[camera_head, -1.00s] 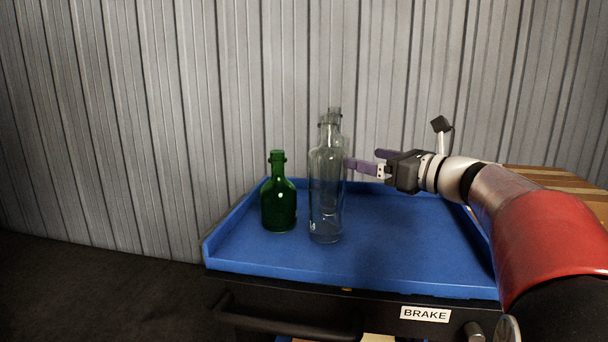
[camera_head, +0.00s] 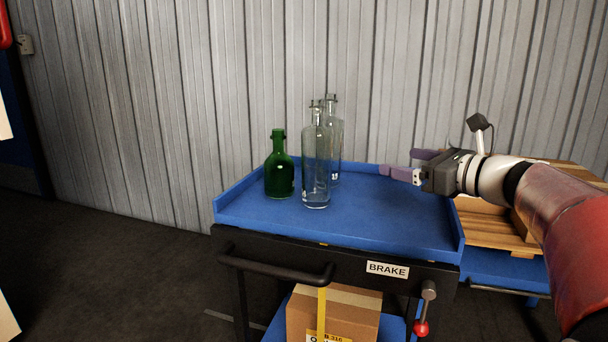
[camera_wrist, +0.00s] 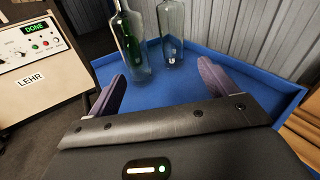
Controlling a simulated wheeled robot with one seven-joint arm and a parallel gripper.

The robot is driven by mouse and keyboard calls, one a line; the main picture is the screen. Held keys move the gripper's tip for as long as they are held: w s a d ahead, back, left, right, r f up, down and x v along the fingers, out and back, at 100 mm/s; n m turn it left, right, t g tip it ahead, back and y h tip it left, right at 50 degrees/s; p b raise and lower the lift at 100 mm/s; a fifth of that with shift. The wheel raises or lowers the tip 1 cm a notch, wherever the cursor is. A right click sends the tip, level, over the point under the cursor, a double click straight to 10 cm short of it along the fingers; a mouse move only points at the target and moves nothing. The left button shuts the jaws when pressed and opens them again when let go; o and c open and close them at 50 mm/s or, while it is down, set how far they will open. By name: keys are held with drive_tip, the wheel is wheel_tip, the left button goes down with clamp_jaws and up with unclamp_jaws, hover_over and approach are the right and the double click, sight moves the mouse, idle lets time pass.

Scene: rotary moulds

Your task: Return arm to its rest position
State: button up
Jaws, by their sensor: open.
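My gripper (camera_head: 402,164) is open and empty above the right part of the blue tray top of a cart (camera_head: 380,219). In the wrist view its two purple fingers (camera_wrist: 158,84) stand wide apart with only blue tray between them. A clear bottle (camera_head: 316,165) stands upright on the tray, left of my gripper and apart from it. A second clear bottle (camera_head: 336,140) stands just behind it, partly hidden. A green bottle (camera_head: 279,172) stands upright at the left. The bottles also show ahead of the fingers in the wrist view.
The cart has a black handle (camera_head: 275,266), a BRAKE label (camera_head: 387,270) and a red-knobbed lever (camera_head: 421,327). A cardboard box (camera_head: 350,312) sits below. Wooden boards (camera_head: 492,228) lie at the right. A LEHR panel (camera_wrist: 36,58) reads DONE. A corrugated wall (camera_head: 160,110) is behind.

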drive_tip(key=s+a+f+n+g, duration=0.1)
drive_tip(key=s+a+f+n+h+p, duration=0.1)
drive_tip(key=s+a+n, duration=0.1)
drive_tip(key=s+a+f+n+g, duration=0.1)
drive_tip(key=s+a, duration=0.1)
drive_tip(key=shift+f+n+g, duration=0.2)
drive_tip(key=shift+n+g, duration=0.1)
drive_tip(key=shift+n, duration=0.1)
drive_tip(key=s+f+n+g+h+p, duration=0.2)
drive_tip(key=s+f+n+h, duration=0.3)
drive_tip(key=s+n, duration=0.6)
drive_tip(key=s+f+n+g+h+p, duration=0.2)
drive_tip(key=s+f+n+h, duration=0.3)
drive_tip(key=s+f+n, duration=0.4)
drive_tip(key=s+n+p, duration=0.1)
drive_tip(key=s+n, duration=0.1)
drive_tip(key=s, duration=0.1)
drive_tip(key=shift+s+d+f+g, duration=0.2)
drive_tip(key=shift+d+g, duration=0.1)
drive_tip(key=shift+g, duration=0.1)
